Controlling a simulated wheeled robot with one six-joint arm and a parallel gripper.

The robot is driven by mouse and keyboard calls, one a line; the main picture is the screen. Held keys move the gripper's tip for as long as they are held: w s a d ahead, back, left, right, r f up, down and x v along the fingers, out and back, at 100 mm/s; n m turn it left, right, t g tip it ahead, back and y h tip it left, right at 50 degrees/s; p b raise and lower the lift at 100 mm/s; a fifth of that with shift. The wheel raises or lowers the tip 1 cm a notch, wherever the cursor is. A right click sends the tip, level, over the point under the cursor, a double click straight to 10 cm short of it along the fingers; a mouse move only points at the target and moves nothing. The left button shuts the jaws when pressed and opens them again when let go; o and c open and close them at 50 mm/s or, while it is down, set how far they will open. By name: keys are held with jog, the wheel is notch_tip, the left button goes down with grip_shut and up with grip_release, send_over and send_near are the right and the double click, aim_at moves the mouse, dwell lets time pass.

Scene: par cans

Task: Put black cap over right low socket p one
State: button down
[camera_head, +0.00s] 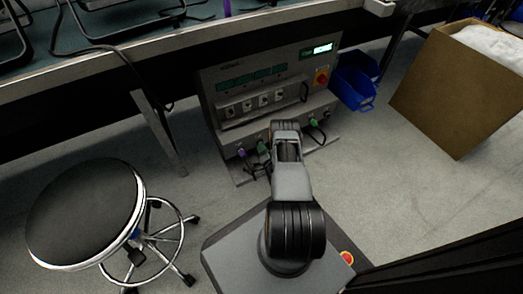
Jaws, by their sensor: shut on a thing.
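The grey equipment cabinet (270,85) stands on the floor under the bench, its front facing me. Its low ledge carries a row of connectors: a purple plug (241,153) and a green plug (262,147) at the left, and another green plug (314,122) at the right with a dark cable. I cannot make out which socket is the right low p one. I cannot pick out the black cap. My arm reaches toward the middle of the low ledge and covers part of it. My gripper is hidden behind the arm.
A black round stool (85,212) on casters stands at left. A blue bin (355,80) is right of the cabinet, and a cardboard box (460,90) is farther right. The bench edge (110,65) overhangs at upper left. Grey floor is clear at right.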

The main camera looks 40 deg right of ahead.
jog(key=shift+w, duration=0.25)
jog(key=c, duration=0.9)
grip_release()
